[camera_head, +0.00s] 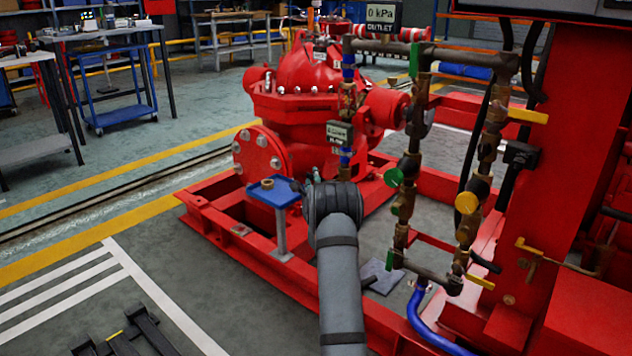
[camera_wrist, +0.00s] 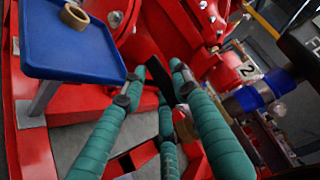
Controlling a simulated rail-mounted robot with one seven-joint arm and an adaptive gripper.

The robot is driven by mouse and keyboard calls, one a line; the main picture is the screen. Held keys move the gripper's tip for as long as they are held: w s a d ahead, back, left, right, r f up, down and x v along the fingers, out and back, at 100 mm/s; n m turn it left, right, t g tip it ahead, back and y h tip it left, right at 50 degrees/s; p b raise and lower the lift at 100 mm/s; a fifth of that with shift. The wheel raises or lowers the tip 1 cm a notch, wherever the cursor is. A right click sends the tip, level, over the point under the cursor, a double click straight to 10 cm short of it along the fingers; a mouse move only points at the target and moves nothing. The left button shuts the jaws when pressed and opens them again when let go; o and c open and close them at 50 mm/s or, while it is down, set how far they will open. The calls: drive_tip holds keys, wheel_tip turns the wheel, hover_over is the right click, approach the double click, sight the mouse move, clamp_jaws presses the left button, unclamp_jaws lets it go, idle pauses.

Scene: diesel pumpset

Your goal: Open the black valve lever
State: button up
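A black lever (camera_wrist: 159,78) shows in the wrist view, running between the fingertips of my gripper (camera_wrist: 154,88). A brass-coloured part is partly visible behind the fingers. The teal-wrapped fingers are spread, with gaps between them and the lever; whether any finger touches it I cannot tell. Another black lever (camera_head: 485,262) shows low on the brass pipework at the right.
A blue tray (camera_head: 274,190) on a post, holding a tan ring (camera_wrist: 74,17), stands just left of my gripper. A small gauge box (camera_head: 340,133) with blue-banded pipe is close above. Pipework with yellow and green handles stands to the right. The floor at left is mostly clear.

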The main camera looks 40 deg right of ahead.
drive_tip(key=c, duration=0.6)
clamp_jaws()
